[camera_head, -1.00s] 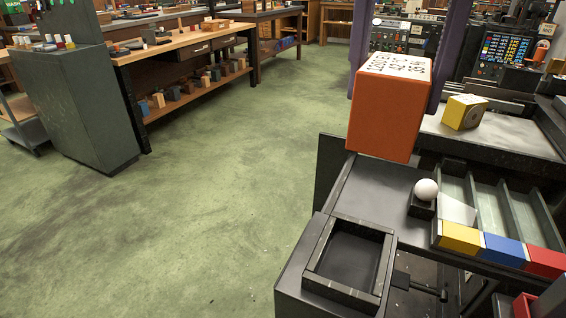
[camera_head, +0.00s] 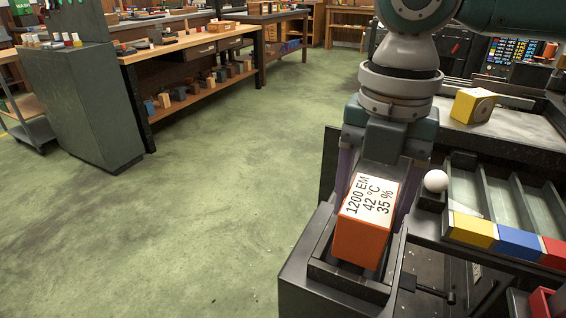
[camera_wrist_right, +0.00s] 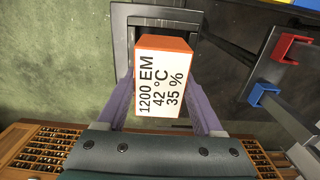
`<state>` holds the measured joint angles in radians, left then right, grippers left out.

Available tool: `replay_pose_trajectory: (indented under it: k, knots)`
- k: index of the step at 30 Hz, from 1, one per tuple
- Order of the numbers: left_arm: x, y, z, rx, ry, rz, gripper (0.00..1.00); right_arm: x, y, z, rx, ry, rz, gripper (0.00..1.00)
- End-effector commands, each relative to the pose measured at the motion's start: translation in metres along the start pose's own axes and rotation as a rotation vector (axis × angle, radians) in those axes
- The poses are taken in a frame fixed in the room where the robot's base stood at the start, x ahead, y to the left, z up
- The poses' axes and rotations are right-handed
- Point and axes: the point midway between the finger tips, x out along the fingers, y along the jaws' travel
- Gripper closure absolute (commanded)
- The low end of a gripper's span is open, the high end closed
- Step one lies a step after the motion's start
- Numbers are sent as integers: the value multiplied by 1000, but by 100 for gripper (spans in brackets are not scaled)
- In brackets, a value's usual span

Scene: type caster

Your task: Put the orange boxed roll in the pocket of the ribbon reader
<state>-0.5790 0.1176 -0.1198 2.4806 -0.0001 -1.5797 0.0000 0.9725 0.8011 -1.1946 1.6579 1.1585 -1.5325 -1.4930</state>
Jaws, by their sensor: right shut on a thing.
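The orange boxed roll (camera_head: 360,240) has a white label reading "1200 EM, 42 °C, 35 %". My right gripper (camera_head: 372,205) is shut on it, with a purple finger on either side. In the right wrist view the orange boxed roll (camera_wrist_right: 163,85) sits between the fingers of the right gripper (camera_wrist_right: 165,95). The roll is over the dark square pocket (camera_head: 318,272) of the ribbon reader and hides much of it. The pocket's frame (camera_wrist_right: 122,35) shows behind the roll in the wrist view. How deep the roll sits is hard to tell. My left gripper is not in view.
A white ball (camera_head: 436,181) sits in a small black holder right of the arm. A slotted tray with yellow (camera_head: 473,230), blue and red blocks lies further right. A yellow box (camera_head: 473,106) stands behind. Red (camera_wrist_right: 290,47) and blue clips are right of the pocket in the wrist view.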

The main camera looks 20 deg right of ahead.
Motion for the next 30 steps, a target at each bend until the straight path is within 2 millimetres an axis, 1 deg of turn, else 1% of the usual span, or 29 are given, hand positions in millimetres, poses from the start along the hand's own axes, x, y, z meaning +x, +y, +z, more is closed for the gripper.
replay_pose_trajectory:
  k: [1, 4, 15, 16, 23, 24, 30]
  knots:
    - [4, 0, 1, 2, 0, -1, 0, 11, 0, -1, 1, 3, -2, 100]
    - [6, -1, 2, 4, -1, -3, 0, 25, 0, 0, 1, 1, -2, 100]
    - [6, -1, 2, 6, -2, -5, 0, 29, 0, 0, 0, 1, 0, 100]
    - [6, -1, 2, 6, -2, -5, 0, 29, 0, 0, 0, 1, 0, 29]
    - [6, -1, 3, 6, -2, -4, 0, 28, 0, 0, 0, 1, 0, 4]
    - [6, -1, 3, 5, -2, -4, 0, 28, 0, 0, 0, 1, 0, 2]
    - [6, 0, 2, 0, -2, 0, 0, 28, 0, 0, 0, 1, 0, 2]
